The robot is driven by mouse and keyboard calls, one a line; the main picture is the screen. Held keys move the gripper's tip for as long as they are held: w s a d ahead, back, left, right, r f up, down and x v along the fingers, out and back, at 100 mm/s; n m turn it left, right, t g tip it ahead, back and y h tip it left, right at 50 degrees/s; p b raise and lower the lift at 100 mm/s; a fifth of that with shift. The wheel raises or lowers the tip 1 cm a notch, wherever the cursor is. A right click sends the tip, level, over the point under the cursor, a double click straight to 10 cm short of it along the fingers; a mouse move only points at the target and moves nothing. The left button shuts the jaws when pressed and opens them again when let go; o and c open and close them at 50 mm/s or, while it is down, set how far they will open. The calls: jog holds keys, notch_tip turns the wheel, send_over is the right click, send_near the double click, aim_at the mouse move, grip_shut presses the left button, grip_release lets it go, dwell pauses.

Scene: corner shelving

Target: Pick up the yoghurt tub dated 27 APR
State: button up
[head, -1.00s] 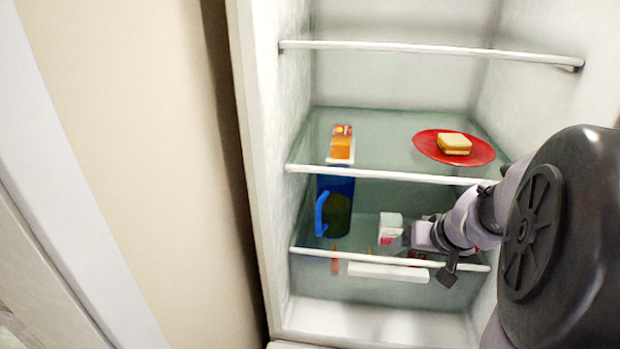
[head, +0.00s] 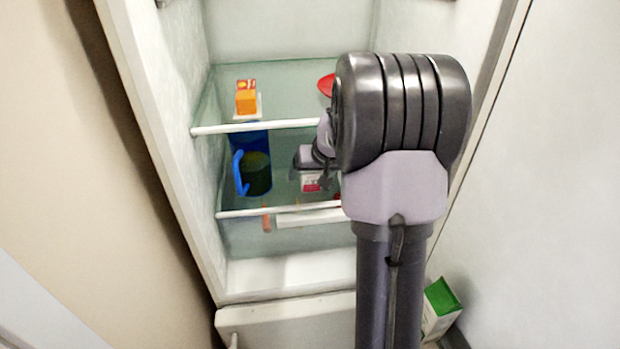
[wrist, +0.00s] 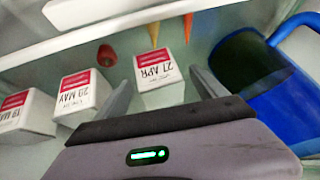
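The yoghurt tub dated 27 APR (wrist: 158,73) is white with a red label; its lettering is upside down in the wrist view. My gripper (wrist: 161,78) is open, with one finger on either side of this tub; narrow gaps seem to show, and I cannot tell how deep the tub sits between them. Another tub reading about 20 MAY (wrist: 82,97) stands to the left, and a third MAY tub (wrist: 20,112) is farther left. In the head view a white and pink tub (head: 312,182) shows below my wrist; its date is unreadable.
A blue jug (wrist: 285,98) with dark contents is close on the right in the wrist view.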

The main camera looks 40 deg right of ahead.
jog(key=c, duration=1.5)
